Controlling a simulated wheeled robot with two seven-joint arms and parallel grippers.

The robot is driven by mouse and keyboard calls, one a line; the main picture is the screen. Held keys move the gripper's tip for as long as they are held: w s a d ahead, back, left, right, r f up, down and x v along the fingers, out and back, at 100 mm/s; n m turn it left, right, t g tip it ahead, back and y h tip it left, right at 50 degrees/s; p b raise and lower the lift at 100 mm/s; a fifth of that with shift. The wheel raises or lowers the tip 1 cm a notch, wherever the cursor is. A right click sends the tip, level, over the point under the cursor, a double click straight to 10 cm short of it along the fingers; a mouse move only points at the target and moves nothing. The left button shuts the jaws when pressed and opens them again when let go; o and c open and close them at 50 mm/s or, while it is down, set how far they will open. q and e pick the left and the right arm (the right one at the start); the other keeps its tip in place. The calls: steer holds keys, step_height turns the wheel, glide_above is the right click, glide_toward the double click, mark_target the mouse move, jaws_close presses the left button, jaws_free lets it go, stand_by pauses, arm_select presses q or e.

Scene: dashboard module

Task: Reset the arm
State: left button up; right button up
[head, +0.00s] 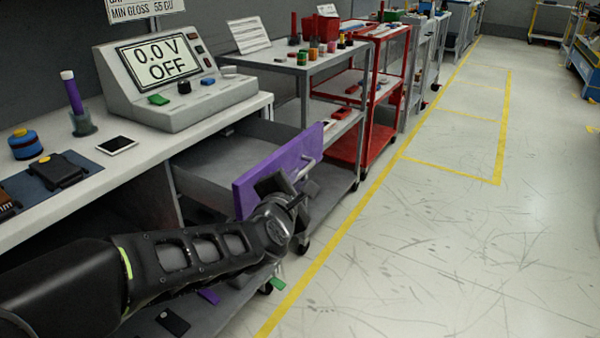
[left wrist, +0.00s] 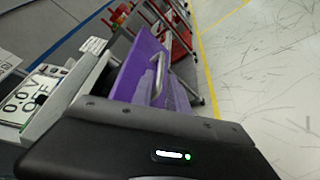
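My left arm (head: 190,255) reaches in from the lower left of the head view. Its gripper (head: 287,188) is in front of the purple drawer front (head: 265,178), close to the metal handle (head: 306,168). Two dark finger parts stand apart with a gap between them, so it looks open, and nothing shows in it. In the left wrist view the purple front (left wrist: 136,68) and its handle (left wrist: 158,75) show beyond my dark gripper housing; the fingertips are hidden there. The drawer (head: 215,160) is pulled out of the bench. My right gripper is not in view.
The bench (head: 120,165) holds a console (head: 165,75) reading "0.0 V OFF", a phone-like device (head: 117,145) and a blue spool (head: 25,144). A grey cart (head: 290,62) and a red cart (head: 375,35) stand beyond the drawer. The floor at right (head: 440,240) is clear.

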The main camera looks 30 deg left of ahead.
arm_select(q)
steer(key=shift+v, duration=0.8)
